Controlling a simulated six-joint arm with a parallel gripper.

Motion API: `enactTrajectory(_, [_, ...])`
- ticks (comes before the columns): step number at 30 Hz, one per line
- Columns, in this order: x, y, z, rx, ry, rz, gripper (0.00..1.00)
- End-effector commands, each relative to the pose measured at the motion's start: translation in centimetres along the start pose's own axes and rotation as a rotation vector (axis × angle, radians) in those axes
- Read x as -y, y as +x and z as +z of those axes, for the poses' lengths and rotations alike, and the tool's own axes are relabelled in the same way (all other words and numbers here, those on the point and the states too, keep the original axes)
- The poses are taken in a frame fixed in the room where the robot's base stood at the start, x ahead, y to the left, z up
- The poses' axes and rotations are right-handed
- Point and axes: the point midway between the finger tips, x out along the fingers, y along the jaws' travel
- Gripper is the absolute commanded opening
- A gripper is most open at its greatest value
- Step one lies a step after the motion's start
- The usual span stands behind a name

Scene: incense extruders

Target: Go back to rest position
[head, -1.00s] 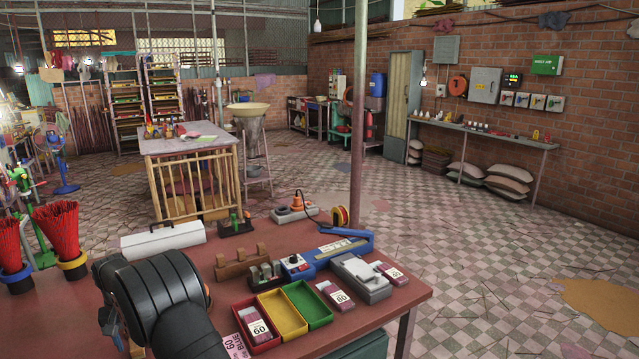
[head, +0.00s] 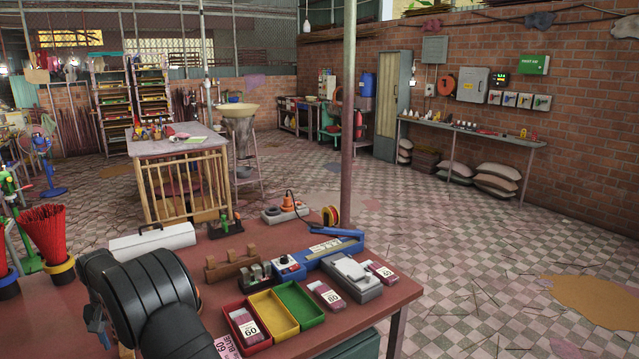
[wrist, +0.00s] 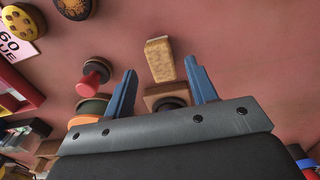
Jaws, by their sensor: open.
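My gripper (wrist: 162,85) shows in the wrist view with its two blue fingers spread apart. Nothing is held between them. A tan block (wrist: 160,58) on the red tabletop appears beyond and between the fingertips, apart from them. A brown wooden piece with a dark round part (wrist: 163,97) shows between the finger bases, partly hidden by the gripper body. In the head view my black arm is at the lower left over the red table (head: 240,245), and it hides most of the gripper; only a bit of blue shows at its left.
A red tray (head: 268,342), yellow tray (head: 272,310) and green tray (head: 300,302) stand right of my arm. A pack marked 60 (head: 248,328) is in the red tray. A grey device (head: 352,278) and blue sealer (head: 330,250) lie farther right. Red incense bundles (head: 45,230) stand left.

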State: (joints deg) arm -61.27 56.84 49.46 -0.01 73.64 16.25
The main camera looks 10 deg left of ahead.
Motion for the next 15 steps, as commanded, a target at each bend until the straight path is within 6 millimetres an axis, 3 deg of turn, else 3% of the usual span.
enactTrajectory(10, [0.0,-7.2,-0.1,-0.004,0.0,-0.001,0.52])
enactTrajectory(15, [0.0,-3.6,0.1,0.005,0.0,0.002,0.52])
